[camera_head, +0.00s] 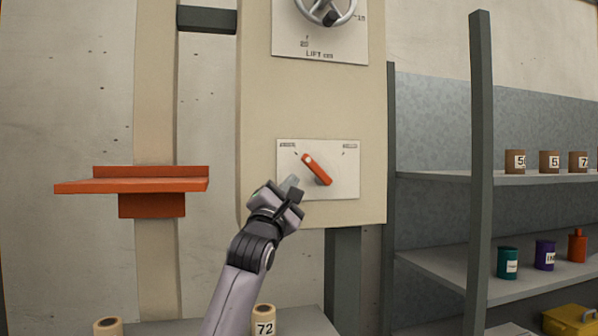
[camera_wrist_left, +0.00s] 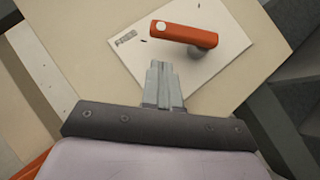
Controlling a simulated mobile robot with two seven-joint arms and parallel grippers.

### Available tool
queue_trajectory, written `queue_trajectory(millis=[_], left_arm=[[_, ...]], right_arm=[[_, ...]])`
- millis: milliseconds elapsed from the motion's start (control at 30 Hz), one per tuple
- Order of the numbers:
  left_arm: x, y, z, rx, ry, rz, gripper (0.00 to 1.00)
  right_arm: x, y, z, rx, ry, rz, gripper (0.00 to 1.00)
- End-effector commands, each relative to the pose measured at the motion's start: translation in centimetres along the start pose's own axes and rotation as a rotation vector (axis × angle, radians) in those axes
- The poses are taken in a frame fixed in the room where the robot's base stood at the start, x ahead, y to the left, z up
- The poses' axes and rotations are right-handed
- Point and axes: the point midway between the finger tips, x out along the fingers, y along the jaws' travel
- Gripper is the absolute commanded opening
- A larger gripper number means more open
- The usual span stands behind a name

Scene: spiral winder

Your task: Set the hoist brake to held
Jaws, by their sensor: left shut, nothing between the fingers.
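The hoist brake lever is a red bar (camera_head: 317,169) on a white plate (camera_head: 345,185) on the beige panel. It tilts to the upper left, its white-dotted end towards the left label. In the left wrist view that label reads FREE (camera_wrist_left: 126,39), and the lever (camera_wrist_left: 185,34) has its dotted end beside it. The right label (camera_head: 350,146) is too small to read. My left gripper (camera_head: 293,182) is shut and empty, in front of the plate's lower left, below and left of the lever. Its closed fingertips (camera_wrist_left: 160,68) appear apart from the lever. My right gripper is not in view.
A handwheel (camera_head: 328,10) with a LIFT scale is above the plate. A red bracket shelf (camera_head: 130,185) stands out at the left. Grey shelving (camera_head: 480,170) with pots and cans is at the right. A spool marked 72 (camera_head: 264,320) stands below, near my left arm.

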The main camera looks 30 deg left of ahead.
Motion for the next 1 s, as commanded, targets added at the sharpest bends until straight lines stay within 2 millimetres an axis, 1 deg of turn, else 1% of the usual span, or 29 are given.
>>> queue_trajectory(millis=[33,100,267,1000], left_arm=[[0.7,0.3,0.9,0.000,-0.003,0.001,0.00],[1.3,0.3,1.4,0.000,-0.002,0.002,0.00],[1.9,0.1,2.1,-0.001,-0.001,0.001,0.00],[2.2,0.3,2.4,-0.002,-0.001,0.000,0.00]], right_arm=[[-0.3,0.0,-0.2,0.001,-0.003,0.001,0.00],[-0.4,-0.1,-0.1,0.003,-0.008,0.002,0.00],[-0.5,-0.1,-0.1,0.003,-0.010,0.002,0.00],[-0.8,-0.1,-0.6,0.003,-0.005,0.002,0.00]])
